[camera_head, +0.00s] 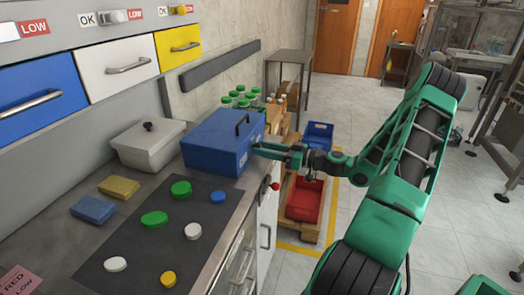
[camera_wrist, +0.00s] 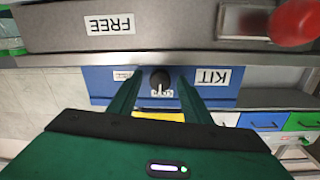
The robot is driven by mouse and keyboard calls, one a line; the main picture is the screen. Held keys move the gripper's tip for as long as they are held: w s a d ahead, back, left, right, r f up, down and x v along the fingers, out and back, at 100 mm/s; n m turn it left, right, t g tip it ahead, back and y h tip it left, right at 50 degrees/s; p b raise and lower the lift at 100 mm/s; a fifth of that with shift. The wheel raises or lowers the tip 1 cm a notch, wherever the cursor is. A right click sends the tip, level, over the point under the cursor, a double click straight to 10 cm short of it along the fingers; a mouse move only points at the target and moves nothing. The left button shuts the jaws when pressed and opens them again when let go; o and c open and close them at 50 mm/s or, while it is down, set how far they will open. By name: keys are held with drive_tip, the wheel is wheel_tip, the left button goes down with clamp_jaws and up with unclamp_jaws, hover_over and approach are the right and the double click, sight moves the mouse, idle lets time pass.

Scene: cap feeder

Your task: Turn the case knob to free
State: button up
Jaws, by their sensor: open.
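The blue case (camera_head: 212,142) stands on the counter in the head view, its lid handle on top. My gripper (camera_head: 262,149) is at the case's right-hand face. In the wrist view, which looks upside down, the case's blue face (camera_wrist: 142,78) carries a small dark knob (camera_wrist: 160,77). My open fingers (camera_wrist: 160,88) lie on either side of the knob; I cannot tell whether they touch it. A small FREE label (camera_wrist: 123,74) is left of the knob and a KIT label (camera_wrist: 207,76) is right of it. White marks by the knob are unclear.
A red ball knob (camera_head: 275,186) sticks out from the counter front, and it also shows in the wrist view (camera_wrist: 294,20). A larger FREE label (camera_wrist: 110,25) is on the grey edge. A grey lidded box (camera_head: 148,146) stands left of the case. Coloured caps lie on a dark mat (camera_head: 135,225).

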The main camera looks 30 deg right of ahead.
drive_tip(key=c, duration=1.1)
drive_tip(key=shift+o, duration=0.2)
drive_tip(key=shift+m, duration=0.4)
drive_tip(key=m, duration=0.3)
drive_tip(key=shift+d+m, duration=0.1)
drive_tip(key=shift+m, duration=0.3)
drive_tip(key=m, duration=0.4)
drive_tip(key=shift+m+g, duration=0.3)
drive_tip(key=m, duration=0.4)
drive_tip(key=shift+d, duration=0.1)
drive_tip(key=m, duration=0.4)
drive_tip(key=shift+w, duration=0.1)
drive_tip(key=shift+m, duration=0.3)
